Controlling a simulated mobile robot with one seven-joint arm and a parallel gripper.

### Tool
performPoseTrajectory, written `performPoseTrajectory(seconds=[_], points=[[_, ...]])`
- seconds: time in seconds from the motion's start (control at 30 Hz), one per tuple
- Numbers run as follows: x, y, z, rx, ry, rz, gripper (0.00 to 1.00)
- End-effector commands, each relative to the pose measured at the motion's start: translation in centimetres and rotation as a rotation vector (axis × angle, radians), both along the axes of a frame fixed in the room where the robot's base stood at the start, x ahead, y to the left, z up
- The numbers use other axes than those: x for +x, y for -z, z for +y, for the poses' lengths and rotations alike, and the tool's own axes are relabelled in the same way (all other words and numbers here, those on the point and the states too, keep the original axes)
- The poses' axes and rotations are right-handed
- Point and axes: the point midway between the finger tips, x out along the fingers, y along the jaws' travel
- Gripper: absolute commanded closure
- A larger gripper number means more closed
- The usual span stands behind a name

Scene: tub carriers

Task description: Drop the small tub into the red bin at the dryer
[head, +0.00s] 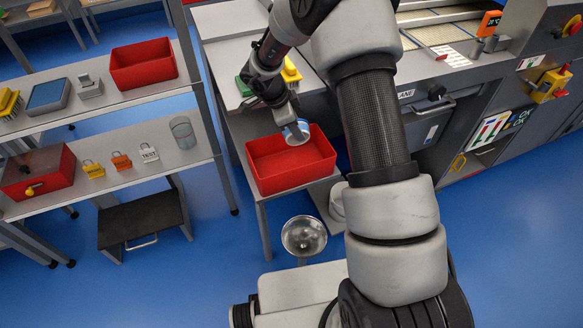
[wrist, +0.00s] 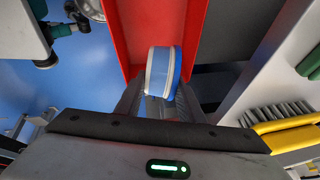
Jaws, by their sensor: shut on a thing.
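The small tub (head: 298,132) is blue and white. My gripper (head: 286,118) is shut on it and holds it tilted above the back part of the open red bin (head: 258,185). The bin stands on a low grey table beside the machine, and its visible floor looks empty. In the wrist view the tub (wrist: 162,70) sits between the fingers, with the bin's red wall (wrist: 113,38) behind it. The fingertips (wrist: 163,100) are partly hidden by the tub.
Another red bin (head: 143,64) stands on the left shelf, apart from the table. A round metal bowl (head: 304,236) is in front of the table. Blue floor is open between shelf and table.

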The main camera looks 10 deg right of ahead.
Motion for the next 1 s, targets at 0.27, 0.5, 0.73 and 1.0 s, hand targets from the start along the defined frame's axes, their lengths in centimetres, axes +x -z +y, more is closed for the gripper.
performPoseTrajectory(seconds=[0.27,0.5,0.73,1.0], points=[[0.3,1.1,0.0,-0.001,0.018,0.000,0.93],[0.3,3.7,0.0,-0.001,0.018,-0.001,0.93],[0.3,5.6,0.0,-0.002,0.016,-0.001,0.93],[0.3,5.7,0.0,-0.001,0.018,-0.001,0.93]])
